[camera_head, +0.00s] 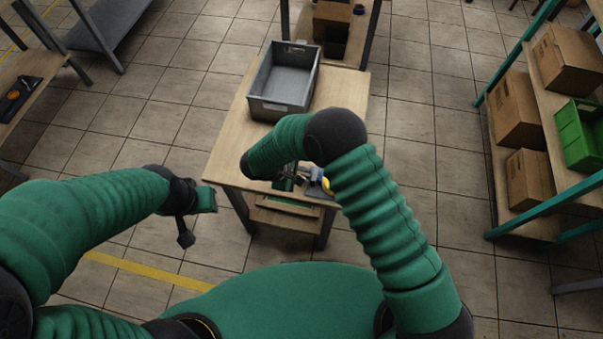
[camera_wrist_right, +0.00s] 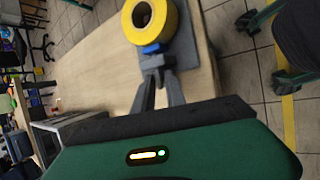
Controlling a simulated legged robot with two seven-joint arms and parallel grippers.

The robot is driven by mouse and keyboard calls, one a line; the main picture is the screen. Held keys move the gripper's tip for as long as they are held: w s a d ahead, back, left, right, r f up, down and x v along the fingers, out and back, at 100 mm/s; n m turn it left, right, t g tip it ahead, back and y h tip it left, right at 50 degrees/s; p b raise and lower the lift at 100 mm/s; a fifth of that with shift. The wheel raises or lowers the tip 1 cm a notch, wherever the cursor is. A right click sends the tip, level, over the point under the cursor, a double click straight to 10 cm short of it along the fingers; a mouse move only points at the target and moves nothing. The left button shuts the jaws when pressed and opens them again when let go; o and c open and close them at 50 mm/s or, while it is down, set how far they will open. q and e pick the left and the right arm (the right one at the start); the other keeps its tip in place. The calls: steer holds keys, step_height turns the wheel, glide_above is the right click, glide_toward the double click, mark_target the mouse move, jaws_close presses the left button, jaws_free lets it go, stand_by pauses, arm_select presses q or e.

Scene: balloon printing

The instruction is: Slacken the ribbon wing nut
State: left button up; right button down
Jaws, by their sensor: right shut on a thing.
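A yellow ribbon roll (camera_wrist_right: 155,20) sits on a small grey device (camera_wrist_right: 185,52) at the table's edge in the right wrist view. A blue wing nut (camera_wrist_right: 151,48) is just below the roll there. My right gripper (camera_wrist_right: 157,72) is shut on the blue wing nut, its two grey fingers reaching up to it. In the head view the yellow roll (camera_head: 327,184) and the device are partly hidden behind my right arm, and the right gripper (camera_head: 293,180) shows only in part. My left gripper (camera_head: 198,213) hangs left of the table, away from the device; its jaws are unclear.
A grey bin (camera_head: 285,104) stands on the wooden table (camera_head: 238,147), towards its far side. A shelf (camera_head: 530,223) with cardboard boxes (camera_head: 530,180) and a green crate (camera_head: 580,135) is at the right.

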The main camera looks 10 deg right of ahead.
steer(key=shift+w+r+g+y+p, duration=0.2)
steer(key=shift+r+g+y+p, duration=0.05)
steer(key=shift+g+y+p, duration=0.05)
steer(key=shift+d, duration=0.1)
steer(key=shift+w+g, duration=0.15)
steer(key=shift+g, duration=0.45)
steer(key=shift+w+a+f+n+g+y, duration=0.1)
steer(key=shift+w+a+n+g+y, duration=0.1)
steer(key=shift+n+g+y, duration=0.3)
steer(key=shift+g, duration=0.4)
steer(key=shift+w+d+f+g+y+b, duration=0.15)
steer(key=shift+g+y+b, duration=0.15)
steer(key=shift+g+b, duration=0.45)
arm_select(q)
steer(key=shift+d+f+b, duration=0.3)
steer(key=shift+f+b, duration=0.1)
steer(key=shift+f, duration=0.25)
arm_select(e)
steer(key=shift+g, duration=0.35)
steer(key=shift+r, duration=0.25)
